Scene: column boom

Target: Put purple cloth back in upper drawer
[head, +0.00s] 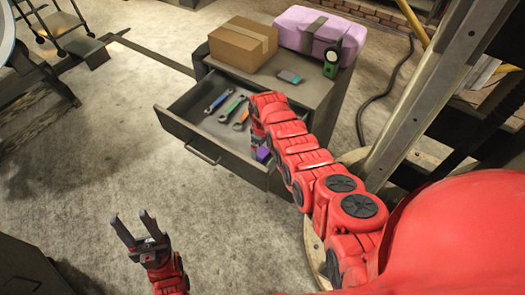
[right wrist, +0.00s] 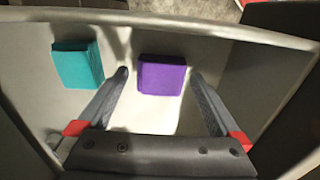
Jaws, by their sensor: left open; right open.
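The purple cloth (right wrist: 162,75), a small folded block, lies on the pale floor of an open drawer (head: 205,152) in the grey cabinet. In the head view only a bit of purple (head: 263,154) shows beside my right gripper. My right gripper (right wrist: 160,86) is open inside the drawer, its fingers on either side of the cloth's near end; whether they touch it I cannot tell. A teal folded block (right wrist: 78,65) lies left of the cloth. My left gripper (head: 131,217) is open and empty, low in front of the drawer.
Several wrenches (head: 232,108) lie in the drawer's left part. On the cabinet top are a cardboard box (head: 243,45), a pink case (head: 296,30), a green tool (head: 331,64) and a small grey-teal item (head: 289,76). A metal post (head: 425,85) stands right.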

